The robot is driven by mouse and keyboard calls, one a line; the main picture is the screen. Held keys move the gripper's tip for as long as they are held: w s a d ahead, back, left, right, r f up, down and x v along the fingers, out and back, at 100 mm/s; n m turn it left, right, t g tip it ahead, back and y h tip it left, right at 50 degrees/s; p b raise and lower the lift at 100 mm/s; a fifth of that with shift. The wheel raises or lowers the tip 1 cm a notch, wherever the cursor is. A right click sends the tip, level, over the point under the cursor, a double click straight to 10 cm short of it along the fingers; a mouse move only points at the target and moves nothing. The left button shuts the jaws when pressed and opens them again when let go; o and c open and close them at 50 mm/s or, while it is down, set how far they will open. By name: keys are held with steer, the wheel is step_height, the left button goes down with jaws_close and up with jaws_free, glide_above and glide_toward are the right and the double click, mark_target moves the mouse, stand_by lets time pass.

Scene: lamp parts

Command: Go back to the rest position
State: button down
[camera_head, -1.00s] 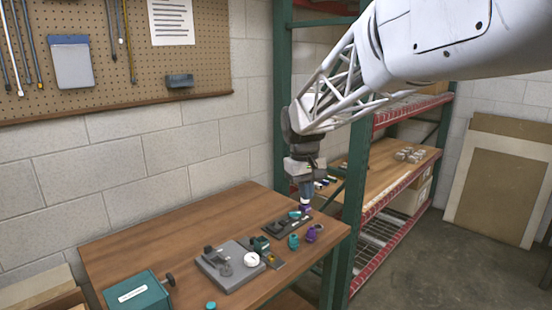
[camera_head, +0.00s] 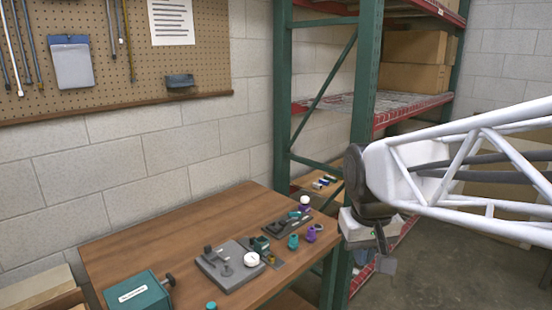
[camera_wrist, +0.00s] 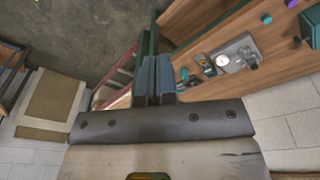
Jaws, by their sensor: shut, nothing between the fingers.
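My gripper (camera_head: 385,265) hangs off the right edge of the wooden table, in front of the rack's green post, with open floor below it. In the wrist view the two fingers (camera_wrist: 153,78) lie together, shut, with nothing visible between them. The lamp parts stay on the table: a grey fixture plate (camera_head: 228,268) with a white round piece (camera_head: 251,259), a dark tray (camera_head: 287,224), a white-topped part (camera_head: 305,201), a teal part (camera_head: 293,242) and a purple part (camera_head: 311,234).
The wooden table (camera_head: 180,237) has a teal box (camera_head: 137,294) at its front left. A green and red rack (camera_head: 365,80) stands behind my arm. Cardboard boxes (camera_head: 412,62) sit on its shelf. Grey floor (camera_head: 430,275) is clear at the lower right.

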steer(key=s+d+f+m+t, duration=0.1)
steer(key=s+f, duration=0.4)
steer(key=s, duration=0.7)
steer(key=shift+d+m, duration=0.3)
steer(key=shift+d, duration=0.3)
